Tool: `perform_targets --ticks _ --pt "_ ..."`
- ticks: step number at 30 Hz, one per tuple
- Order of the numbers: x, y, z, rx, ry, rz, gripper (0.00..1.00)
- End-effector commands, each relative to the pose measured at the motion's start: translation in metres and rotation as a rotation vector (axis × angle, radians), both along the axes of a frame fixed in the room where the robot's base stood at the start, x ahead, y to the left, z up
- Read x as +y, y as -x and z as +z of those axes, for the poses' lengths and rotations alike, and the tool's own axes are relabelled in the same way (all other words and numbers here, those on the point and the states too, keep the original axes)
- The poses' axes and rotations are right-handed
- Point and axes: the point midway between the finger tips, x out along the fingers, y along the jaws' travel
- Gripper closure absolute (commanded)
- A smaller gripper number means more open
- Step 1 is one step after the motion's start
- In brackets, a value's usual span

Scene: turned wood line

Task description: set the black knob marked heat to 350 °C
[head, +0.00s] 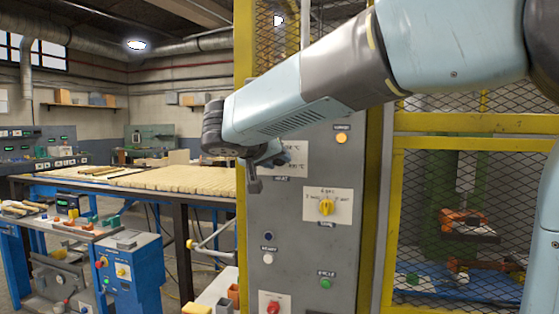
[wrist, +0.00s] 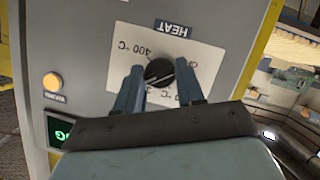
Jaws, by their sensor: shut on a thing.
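The black heat knob (wrist: 159,73) sits on a white dial plate (wrist: 205,50) on the grey panel, with the HEAT label (wrist: 173,28) beside it. The wrist view shows the panel roughly upside down. A mark reading 400 °C is legible; other marks are partly hidden by my fingers. A pale line shows on the knob, but I cannot tell which mark it points to. My gripper (wrist: 160,68) is shut on the knob, one finger on each side. In the head view my gripper (head: 254,178) covers the knob, and part of the plate (head: 296,155) shows at its right.
The panel (head: 285,220) also carries a yellow knob (head: 326,207), an orange lamp (head: 341,138), a green button (head: 325,283), a white button (head: 267,258) and a red one (head: 273,307). A yellow-framed mesh cage stands right; a bench (head: 130,178) with wooden pieces stands left.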

Motion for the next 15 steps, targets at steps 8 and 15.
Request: perform_targets --ticks 8,15 --pt "0.0003 0.0000 0.0002 -0.001 0.000 0.001 0.92" --pt "0.0003 0.0000 0.0005 -0.001 0.000 0.000 0.42"
